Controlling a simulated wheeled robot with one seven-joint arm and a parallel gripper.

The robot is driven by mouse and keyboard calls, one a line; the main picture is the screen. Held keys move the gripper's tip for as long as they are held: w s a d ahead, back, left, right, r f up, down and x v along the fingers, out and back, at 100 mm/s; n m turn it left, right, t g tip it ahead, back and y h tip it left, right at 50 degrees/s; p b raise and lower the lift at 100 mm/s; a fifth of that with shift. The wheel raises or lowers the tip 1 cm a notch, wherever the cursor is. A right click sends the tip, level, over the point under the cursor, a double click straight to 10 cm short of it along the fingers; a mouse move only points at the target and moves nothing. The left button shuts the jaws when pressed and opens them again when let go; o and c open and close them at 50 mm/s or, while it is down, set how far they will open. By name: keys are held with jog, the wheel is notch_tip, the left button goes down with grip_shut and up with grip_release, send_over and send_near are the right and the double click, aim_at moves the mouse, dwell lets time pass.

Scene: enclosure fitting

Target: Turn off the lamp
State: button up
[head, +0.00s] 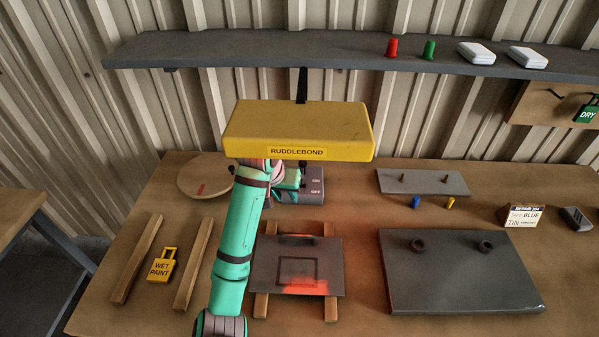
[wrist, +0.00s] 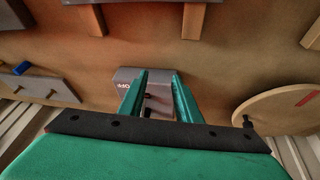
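The lamp is a yellow box marked RUDDLEBOND (head: 298,122) on a dark bracket above the table. A red-orange glow lies on the dark panel (head: 262,262) below it. A grey switch box (head: 313,196) with ON above OFF stands on the table behind that panel. My gripper (head: 292,181) is at the left side of the switch box in the head view, partly hidden by my arm and the lamp. In the wrist view my gripper (wrist: 158,80) is open, its green fingers apart, with the switch box (wrist: 126,75) ahead and a small dark part between the fingers. Contact cannot be told.
A round wooden disc (head: 204,175) lies left of the switch box. A grey plate with pegs (head: 425,181) and a large dark slab (head: 455,275) lie to the right. A yellow WET PAINT tag (head: 161,267) lies between wooden strips. A shelf (head: 250,47) runs above.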

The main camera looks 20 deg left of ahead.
aim_at(303, 170)
jog(key=w, duration=0.3)
jog(key=w+d, duration=0.1)
jog(key=w, duration=0.7)
jog(key=shift+w+d, duration=0.15)
jog(key=shift+w, duration=0.1)
jog(key=shift+w+f, duration=0.2)
jog(key=shift+f, duration=0.35)
jog(key=c, duration=0.7)
grip_shut()
